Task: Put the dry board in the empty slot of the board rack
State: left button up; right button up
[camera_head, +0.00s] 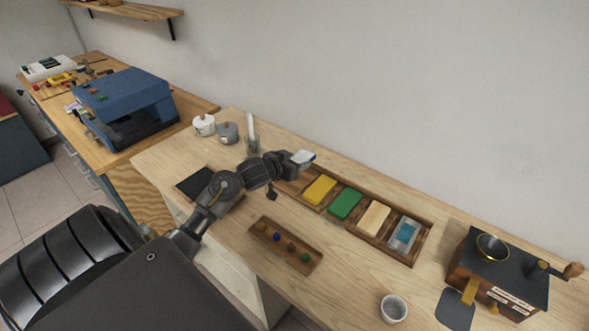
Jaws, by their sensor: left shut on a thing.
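My left gripper (287,162) is above the far left end of the board rack, shut on a small pale board with a blue edge (304,157). The board is held up off the table; the jaws hide part of it. The brown wooden board rack (417,257) lies along the back of the table. Its compartments hold a yellow board (319,190), a green board (345,204), a cream board (374,218) and a pale board with a teal patch (404,236). The leftmost compartment (291,186) shows no board, but my gripper partly hides it. My right gripper is not in view.
A small wooden tray with coloured knobs (286,245) lies in front of the rack. A white cup (393,308) and a grinder-like machine (497,272) stand at right. Pots (228,132), a glass (253,145) and a dark mat (196,184) are at left. The wall is close behind.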

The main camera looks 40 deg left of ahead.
pick_arm(q)
jog(key=f, duration=0.3)
jog(key=shift+a+f+p, duration=0.1)
jog(key=shift+a+p, duration=0.1)
jog(key=shift+p, duration=0.2)
jog(key=shift+f, duration=0.15)
jog(key=shift+f, duration=0.65)
jog(key=o, duration=1.2)
jog(key=shift+c, duration=0.2)
